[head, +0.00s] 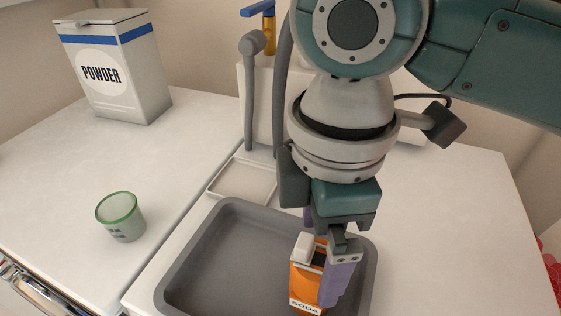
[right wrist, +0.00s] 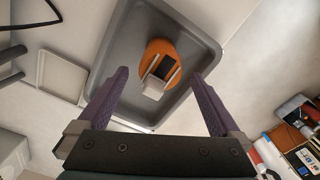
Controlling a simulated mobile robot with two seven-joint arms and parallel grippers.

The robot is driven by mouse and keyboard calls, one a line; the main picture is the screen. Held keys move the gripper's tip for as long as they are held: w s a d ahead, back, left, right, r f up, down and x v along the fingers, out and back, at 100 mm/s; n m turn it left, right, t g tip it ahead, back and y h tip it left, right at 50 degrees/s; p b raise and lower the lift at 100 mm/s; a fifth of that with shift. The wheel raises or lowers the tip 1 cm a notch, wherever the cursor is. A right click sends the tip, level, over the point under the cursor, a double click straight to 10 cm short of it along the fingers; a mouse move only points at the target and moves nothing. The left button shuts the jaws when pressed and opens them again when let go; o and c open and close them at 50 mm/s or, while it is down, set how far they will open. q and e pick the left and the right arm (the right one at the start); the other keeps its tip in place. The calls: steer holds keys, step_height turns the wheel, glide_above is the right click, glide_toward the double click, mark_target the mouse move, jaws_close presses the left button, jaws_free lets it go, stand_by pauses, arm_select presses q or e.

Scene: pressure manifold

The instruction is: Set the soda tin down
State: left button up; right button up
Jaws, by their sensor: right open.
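The soda tin (head: 302,278) is orange with a white "SODA" label and a pale piece and a dark patch on top. It stands upright in the grey basin, at its right side. My right gripper (head: 328,272) points down over it, with one purple finger in front of the tin and the other mostly hidden behind. In the right wrist view, the tin (right wrist: 152,49) lies between and beyond the open fingers (right wrist: 160,76), with a gap on each side. My left gripper is in neither view.
The grey basin (head: 187,258) has bare floor left of the tin. A shallow pale tray (head: 242,181) and a tap (head: 250,90) are behind it. A green-rimmed cup (head: 121,218) and a powder box (head: 118,68) stand on the left counter. The right counter (head: 455,230) is clear.

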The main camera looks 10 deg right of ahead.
step_height(320, 180, up, 5)
